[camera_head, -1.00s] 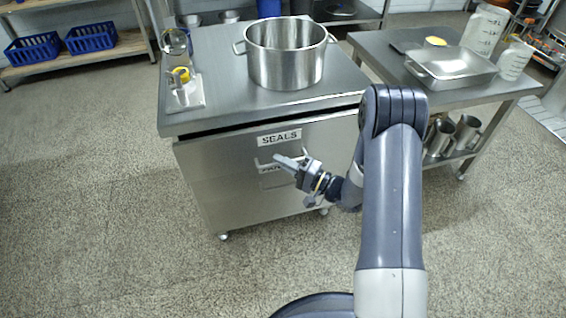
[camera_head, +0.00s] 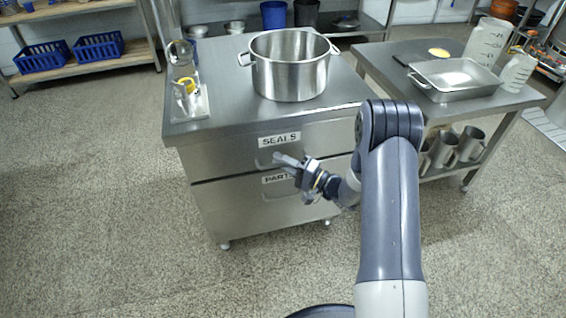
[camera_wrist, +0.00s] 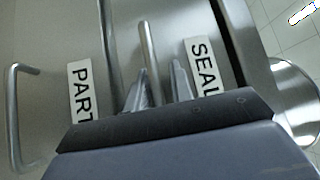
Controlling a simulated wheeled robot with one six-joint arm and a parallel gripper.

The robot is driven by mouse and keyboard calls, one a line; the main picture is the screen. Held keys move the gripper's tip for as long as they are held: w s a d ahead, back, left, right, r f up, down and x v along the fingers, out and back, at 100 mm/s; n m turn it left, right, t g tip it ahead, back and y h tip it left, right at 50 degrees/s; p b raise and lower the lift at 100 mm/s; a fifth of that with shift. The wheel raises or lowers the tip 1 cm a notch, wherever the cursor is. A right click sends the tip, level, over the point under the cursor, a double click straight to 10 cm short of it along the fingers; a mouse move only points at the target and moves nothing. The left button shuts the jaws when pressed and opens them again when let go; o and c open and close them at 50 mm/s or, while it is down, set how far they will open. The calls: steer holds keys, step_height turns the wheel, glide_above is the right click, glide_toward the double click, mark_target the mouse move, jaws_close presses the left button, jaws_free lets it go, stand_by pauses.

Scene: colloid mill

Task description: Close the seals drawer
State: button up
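The seals drawer (camera_head: 225,154) is the upper drawer of the steel cabinet, with a "SEALS" label (camera_head: 279,140). Its front looks about flush with the parts drawer (camera_head: 225,205) below. My gripper (camera_head: 282,160) is at the seals drawer's handle, in front of its face. In the wrist view, the two fingertips of my gripper (camera_wrist: 160,70) stand apart. The seals handle (camera_wrist: 149,45) runs down between them, nearer the left finger. Its lower part is hidden by the fingers and gripper body. The "SEALS" label (camera_wrist: 203,65) also shows there.
A side table (camera_head: 380,58) with a metal pan (camera_head: 455,78) stands at right. The floor at left is clear.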

steer(key=shift+a+f, duration=0.1)
steer(key=shift+f, duration=0.2)
steer(key=shift+s+d, duration=0.15)
steer(key=shift+d, duration=0.15)
steer(key=p+v, duration=0.2)
steer(key=v, duration=0.8)
steer(key=shift+s+r, duration=0.1)
steer(key=shift+r, duration=0.05)
steer(key=b+x, duration=0.2)
steer(key=x, duration=0.9)
steer(key=shift+s+d, duration=0.3)
steer(key=shift+s, duration=0.5)
steer(key=shift+s+d, duration=0.35)
steer(key=shift+s, duration=0.45)
